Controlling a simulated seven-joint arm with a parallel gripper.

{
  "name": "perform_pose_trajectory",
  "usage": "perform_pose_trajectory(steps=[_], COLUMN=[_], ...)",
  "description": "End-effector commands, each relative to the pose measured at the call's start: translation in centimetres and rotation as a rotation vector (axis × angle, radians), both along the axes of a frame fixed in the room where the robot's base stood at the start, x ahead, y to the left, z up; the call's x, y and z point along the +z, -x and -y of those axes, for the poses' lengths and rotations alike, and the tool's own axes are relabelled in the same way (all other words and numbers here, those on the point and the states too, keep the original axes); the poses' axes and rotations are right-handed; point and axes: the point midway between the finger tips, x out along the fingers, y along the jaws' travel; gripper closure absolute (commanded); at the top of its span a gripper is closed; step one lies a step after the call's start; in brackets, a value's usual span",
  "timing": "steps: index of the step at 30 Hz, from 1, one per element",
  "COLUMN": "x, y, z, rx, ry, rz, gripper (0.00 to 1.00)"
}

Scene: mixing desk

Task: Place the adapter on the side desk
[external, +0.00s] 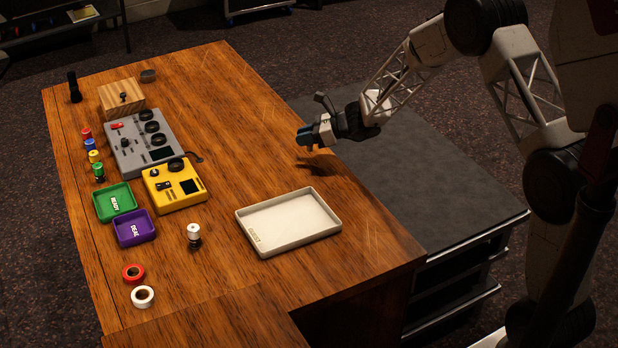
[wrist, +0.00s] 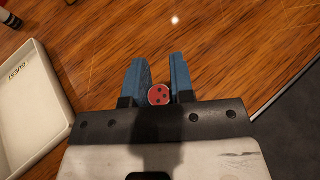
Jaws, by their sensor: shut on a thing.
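My gripper (external: 306,138) is above the wooden desk, near its right edge, and casts a shadow on the wood below. In the wrist view the blue fingers of my gripper (wrist: 160,80) are shut on a small round piece with a red face and dark dots, the adapter (wrist: 159,95). In the external view the adapter is hard to make out at the fingertips. The side desk (external: 430,190) is the lower dark grey surface to the right of the wooden desk. Its top is bare where it shows.
A white tray marked GUEST (external: 290,222) lies on the wooden desk (external: 230,110). A yellow device (external: 174,186), a grey mixer (external: 140,140), green (external: 114,202) and purple (external: 134,229) trays and several small connectors stand at the left. The desk's right half is mostly clear.

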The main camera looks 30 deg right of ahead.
Motion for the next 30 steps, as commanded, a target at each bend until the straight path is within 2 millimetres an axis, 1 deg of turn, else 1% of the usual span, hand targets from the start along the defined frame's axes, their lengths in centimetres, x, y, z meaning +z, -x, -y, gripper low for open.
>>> perform_pose_trajectory(steps=[6,9,24,25,29,30], x=[-2.2,-3.0,-3.6,-3.5,-3.5,-3.5], y=[0.0,0.0,0.0,0.0,0.0,0.0], z=[0.0,0.0,0.0,0.0,0.0,0.0], rx=[0.000,0.001,0.000,0.000,0.000,0.000], ry=[0.000,-0.001,-0.001,-0.001,-0.001,-0.001], rz=[-0.002,-0.001,-0.001,-0.001,-0.001,-0.001], gripper=[1.00,1.00,1.00,0.75,0.55,0.52])
